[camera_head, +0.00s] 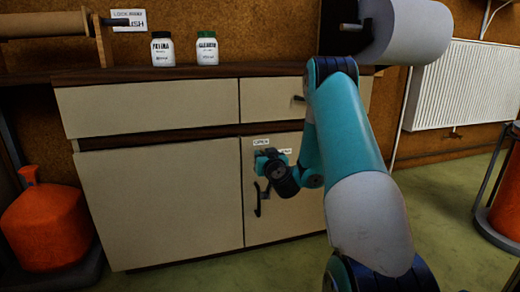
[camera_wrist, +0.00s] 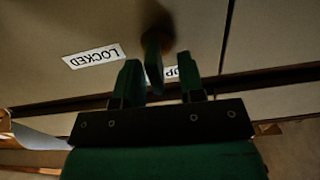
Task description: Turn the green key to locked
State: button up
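The green key (camera_wrist: 154,82) shows dark in the wrist view, hanging from a round lock (camera_wrist: 152,42) on the cabinet door. My gripper (camera_wrist: 158,58) has its two green fingers apart, one on either side of the key, with a gap showing on both sides. A white LOCKED label (camera_wrist: 93,56) lies left of the lock, upside down in this view. A second label (camera_wrist: 171,72) is mostly hidden by the right finger. In the head view my gripper (camera_head: 265,158) is at the upper part of the right door (camera_head: 285,205), and the key cannot be made out there.
A dark door handle (camera_head: 258,199) hangs just below my gripper. A drawer with a small knob (camera_head: 299,98) is above the door. Two jars (camera_head: 163,49) (camera_head: 207,48) stand on the counter. Red containers stand at left (camera_head: 45,225) and right (camera_head: 508,215).

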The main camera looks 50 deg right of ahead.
jog(key=shift+d, duration=0.15)
grip_shut()
